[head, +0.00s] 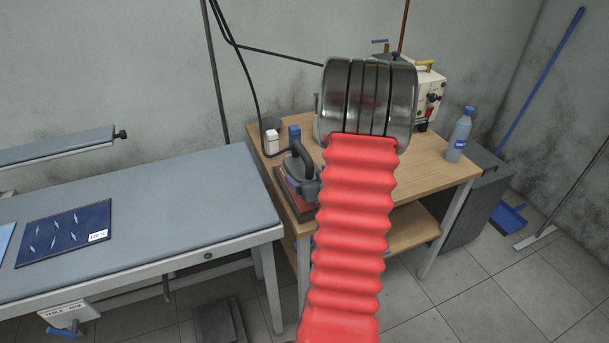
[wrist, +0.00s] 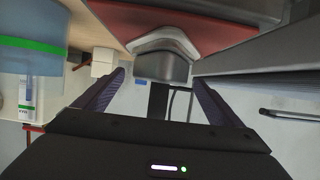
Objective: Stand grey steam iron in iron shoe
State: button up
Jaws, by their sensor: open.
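The grey steam iron (head: 303,178) sits at the left end of the wooden table in the head view, its dark handle up. It rests on or beside a dark red pad (head: 286,197); I cannot tell whether this is part of the iron shoe. My gripper is hidden behind my red arm in the head view. In the wrist view my gripper (wrist: 158,78) is open, with its two dark fingers apart. A grey form (wrist: 162,62), seemingly part of the iron, shows just beyond and between the fingertips, beside a red surface (wrist: 190,28). Contact cannot be told.
A wooden table (head: 425,170) carries a blue bottle (head: 460,134), a white machine (head: 428,95) and small white and blue boxes (head: 272,140). A grey padded ironing table (head: 140,205) stands to the left. A cable hangs down near the iron. A broom and dustpan (head: 509,219) are at right.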

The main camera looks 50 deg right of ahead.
jog(key=v, duration=0.8)
jog(key=shift+s+a+r, duration=0.1)
jog(key=shift+s, duration=0.2)
dwell(0.4)
jog(key=w+a+r+n+g, duration=0.1)
jog(key=w+a+r, duration=0.25)
jog(key=a, duration=0.25)
jog(key=w+a+r+n+g+y, duration=0.1)
jog(key=w+a+r, duration=0.1)
jog(key=a+r, duration=0.3)
jog(key=w+a+r+g, duration=0.1)
jog(key=w+a+r, duration=0.15)
jog(key=a, duration=0.45)
jog(key=s+a+r+n+g+y, duration=0.1)
jog(key=s+a, duration=0.3)
jog(key=a, duration=0.5)
jog(key=s+a+r+n+g+y, duration=0.1)
jog(key=s+a+r+y, duration=0.1)
jog(key=a, duration=0.6)
jog(key=s+a+r+n+y, duration=0.1)
jog(key=s+a+n+y, duration=0.1)
jog(key=s+a, duration=0.4)
jog(key=a+y, duration=0.1)
jog(key=a, duration=0.2)
jog(key=shift+s+a+r+g, duration=0.2)
jog(key=shift+a+r+g, duration=0.1)
jog(key=shift+g, duration=0.1)
jog(key=shift+c, duration=0.6)
